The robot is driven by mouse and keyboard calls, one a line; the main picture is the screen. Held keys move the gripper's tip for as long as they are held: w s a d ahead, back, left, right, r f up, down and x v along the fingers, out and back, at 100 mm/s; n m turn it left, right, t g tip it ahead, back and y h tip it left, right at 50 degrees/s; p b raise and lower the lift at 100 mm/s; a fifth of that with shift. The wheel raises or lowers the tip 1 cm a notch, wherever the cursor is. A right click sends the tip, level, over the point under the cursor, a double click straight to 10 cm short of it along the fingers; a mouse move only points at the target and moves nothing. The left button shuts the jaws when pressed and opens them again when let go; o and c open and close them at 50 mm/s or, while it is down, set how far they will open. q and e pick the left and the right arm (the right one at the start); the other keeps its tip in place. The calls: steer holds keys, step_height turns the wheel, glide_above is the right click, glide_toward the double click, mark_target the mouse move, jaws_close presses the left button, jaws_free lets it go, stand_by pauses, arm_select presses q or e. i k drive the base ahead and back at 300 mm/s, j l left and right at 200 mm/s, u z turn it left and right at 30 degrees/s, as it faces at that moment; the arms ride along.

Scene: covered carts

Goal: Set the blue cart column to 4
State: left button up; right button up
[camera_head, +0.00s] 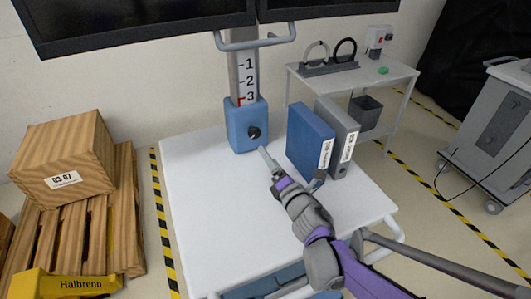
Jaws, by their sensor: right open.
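The cart column (243,78) is a grey post with a printed scale reading 1, 2 and 3 downward. A red pointer mark (241,100) stands at 3, just above the blue housing (240,128) at the post's foot. A dark round knob (254,132) is on the housing's front. My right gripper (265,156) reaches over the white cart top (210,190) from the lower right, open and empty. Its tips point toward the knob, seemingly a little short of it. My left gripper is not in view.
A blue binder (308,142) and a grey binder (338,130) stand on the cart right of my gripper. Monitors (140,18) and a handle bar (255,43) hang above. A wooden crate (65,150) is at left. The cart top's left half is clear.

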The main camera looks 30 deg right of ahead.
mark_target(243, 65)
steer(key=k+j, duration=0.1)
steer(key=k, duration=0.9)
